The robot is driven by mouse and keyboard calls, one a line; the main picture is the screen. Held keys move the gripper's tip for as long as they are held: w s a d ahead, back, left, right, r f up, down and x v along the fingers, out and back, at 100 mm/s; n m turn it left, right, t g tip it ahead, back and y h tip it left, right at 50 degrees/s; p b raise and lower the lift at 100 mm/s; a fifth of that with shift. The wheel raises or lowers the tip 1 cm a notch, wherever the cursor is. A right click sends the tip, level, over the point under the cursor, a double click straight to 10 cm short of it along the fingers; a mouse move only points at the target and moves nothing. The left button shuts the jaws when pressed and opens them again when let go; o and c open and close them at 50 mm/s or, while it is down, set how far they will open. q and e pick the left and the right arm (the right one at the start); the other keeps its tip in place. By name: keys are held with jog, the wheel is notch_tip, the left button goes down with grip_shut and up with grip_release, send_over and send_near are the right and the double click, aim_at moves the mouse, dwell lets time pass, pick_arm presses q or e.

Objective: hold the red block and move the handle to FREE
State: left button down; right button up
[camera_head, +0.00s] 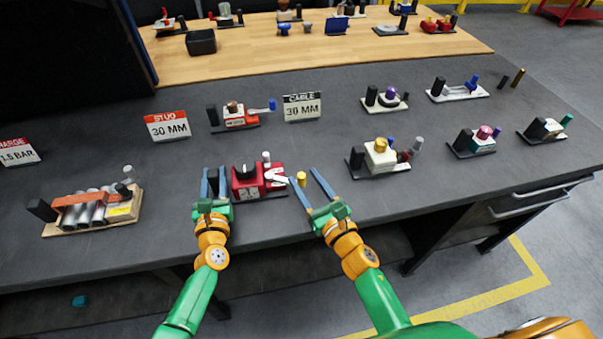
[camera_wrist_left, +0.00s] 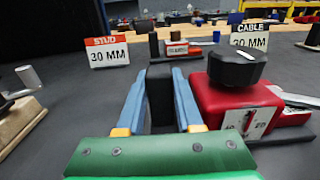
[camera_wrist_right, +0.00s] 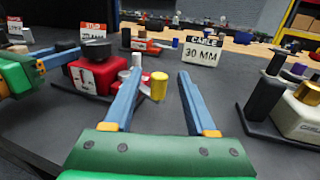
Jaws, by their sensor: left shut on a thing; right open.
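The red block (camera_head: 248,184), with a black knob on top and a white dial plate on its front, stands on a dark base on the grey table. It also shows in the left wrist view (camera_wrist_left: 222,103) and right wrist view (camera_wrist_right: 92,76). A white handle (camera_head: 276,175) extends from its right side towards a yellow cylinder (camera_head: 301,176). My left gripper (camera_head: 212,176) is shut on the black post (camera_wrist_left: 160,92) beside the red block. My right gripper (camera_head: 313,174) is open; the yellow cylinder (camera_wrist_right: 158,86) appears between its fingers, near the left one. Contact cannot be told.
Signs reading STUD 30 MM (camera_head: 167,125) and CABLE 30 MM (camera_head: 302,107) stand behind. A white unit with a gold knob (camera_head: 380,156) sits to the right. A wooden-based unit with metal cylinders (camera_head: 95,209) sits to the left. The table's front edge lies just below the grippers.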

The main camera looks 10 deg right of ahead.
jog(key=shift+x, duration=1.35)
grip_shut()
dwell(0.3)
